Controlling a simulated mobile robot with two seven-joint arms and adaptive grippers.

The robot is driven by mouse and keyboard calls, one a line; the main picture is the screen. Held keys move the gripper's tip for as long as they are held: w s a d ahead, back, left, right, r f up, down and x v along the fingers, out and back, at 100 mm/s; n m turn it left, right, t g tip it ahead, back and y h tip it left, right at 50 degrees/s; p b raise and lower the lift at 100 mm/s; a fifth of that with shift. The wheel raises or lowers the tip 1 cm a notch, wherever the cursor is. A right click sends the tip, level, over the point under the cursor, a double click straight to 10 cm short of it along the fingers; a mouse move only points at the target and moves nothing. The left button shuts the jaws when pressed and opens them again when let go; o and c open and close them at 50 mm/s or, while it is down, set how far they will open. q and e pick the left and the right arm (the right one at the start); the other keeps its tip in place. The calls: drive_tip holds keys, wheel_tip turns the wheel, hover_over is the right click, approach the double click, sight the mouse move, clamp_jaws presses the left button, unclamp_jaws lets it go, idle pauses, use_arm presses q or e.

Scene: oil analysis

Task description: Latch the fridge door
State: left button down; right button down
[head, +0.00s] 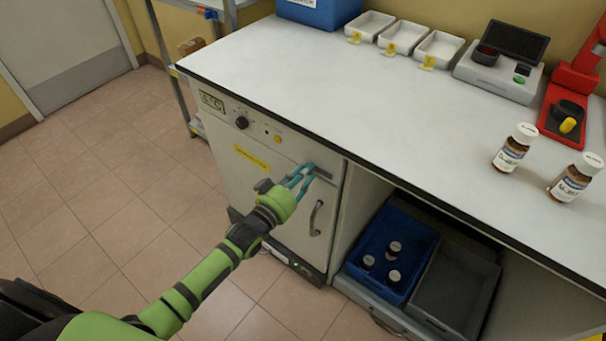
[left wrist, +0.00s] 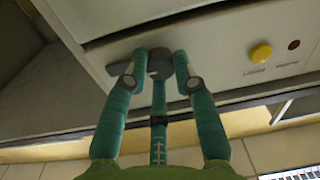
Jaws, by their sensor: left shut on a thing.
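The fridge (head: 225,135) is the white under-counter unit. Its door (head: 300,225) looks closed, lying flush with the front. A dark latch (head: 322,171) sits at the door's upper right, above a curved grey handle (head: 316,218). My left gripper (head: 306,174) is at the latch, with its teal fingers closed around it. In the left wrist view, the latch (left wrist: 158,62) shows dark between the fingertips of that gripper (left wrist: 156,66). The fingers hide part of the latch, so its exact angle is hard to tell. My right gripper is not in view.
The white counter (head: 330,85) overhangs the fridge. To the right below it are a blue crate (head: 380,255) with several bottles and a grey crate (head: 455,290). Two brown bottles (head: 512,150) stand on the counter. The tiled floor (head: 110,190) at left is clear.

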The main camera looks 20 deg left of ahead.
use_arm(q)
drive_tip(key=shift+s+f+m, duration=0.1)
drive_tip(key=shift+f+m, duration=0.2)
drive_tip(key=shift+m, duration=0.1)
drive_tip(key=shift+a+m+h+b, duration=0.15)
drive_tip(key=shift+m+b, duration=0.05)
drive_tip(key=shift+m, duration=4.05)
drive_tip(key=shift+a+m+h+b, duration=0.1)
drive_tip(key=shift+m+h+b, duration=0.1)
drive_tip(key=shift+m, duration=4.35)
drive_tip(key=c, duration=1)
unclamp_jaws()
drive_tip(key=shift+r, duration=0.1)
